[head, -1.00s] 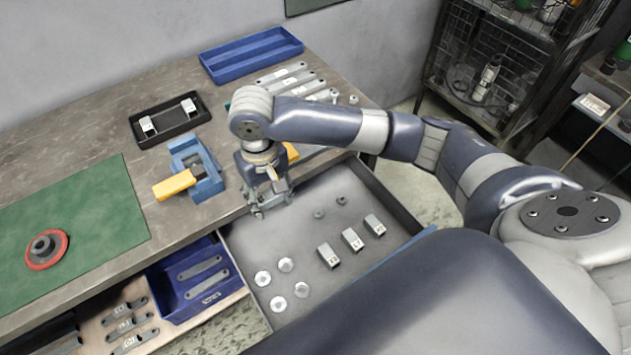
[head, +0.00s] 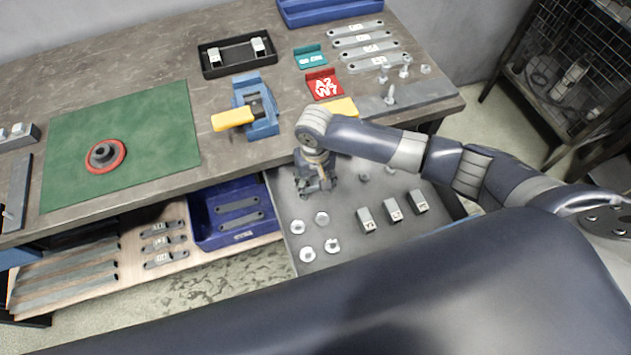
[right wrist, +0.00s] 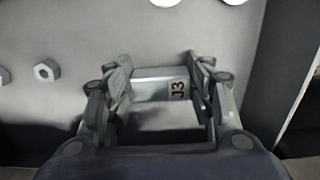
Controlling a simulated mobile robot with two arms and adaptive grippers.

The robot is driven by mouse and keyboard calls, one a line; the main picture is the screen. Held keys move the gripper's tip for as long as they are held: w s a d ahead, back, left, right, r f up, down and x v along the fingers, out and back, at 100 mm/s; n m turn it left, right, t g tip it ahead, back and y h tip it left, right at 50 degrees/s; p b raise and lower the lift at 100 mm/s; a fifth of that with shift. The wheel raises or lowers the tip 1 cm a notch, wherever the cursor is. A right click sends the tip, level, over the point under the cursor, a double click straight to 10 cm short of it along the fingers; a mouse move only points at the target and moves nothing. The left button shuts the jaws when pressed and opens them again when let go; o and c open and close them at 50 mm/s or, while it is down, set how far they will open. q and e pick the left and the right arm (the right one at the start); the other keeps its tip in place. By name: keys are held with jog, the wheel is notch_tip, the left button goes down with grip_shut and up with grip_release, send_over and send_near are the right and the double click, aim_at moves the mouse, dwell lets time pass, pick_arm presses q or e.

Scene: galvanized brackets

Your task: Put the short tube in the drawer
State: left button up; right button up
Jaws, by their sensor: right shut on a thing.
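My right gripper (head: 316,190) is over the back left part of the open drawer (head: 292,207), pointing down. It is shut on a short grey tube (right wrist: 150,74), which lies crosswise between the fingers in the right wrist view, with a J3 label on one face. In the head view the held tube is mostly hidden by the fingers. I cannot tell whether it touches the drawer floor. My left gripper is not in view.
In the drawer are three labelled tubes (head: 392,209), several large pale nuts (head: 322,218) and smaller nuts (head: 363,178). A blue bin (head: 200,232) sits left of it. A blue vise (head: 262,125) and a red A2 W7 block (head: 324,86) stand on the bench.

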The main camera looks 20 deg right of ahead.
aim_at(315, 186)
jog(key=shift+f, duration=0.15)
jog(key=o, duration=1.1)
jog(key=shift+c, duration=0.2)
notch_tip(315, 186, up, 12)
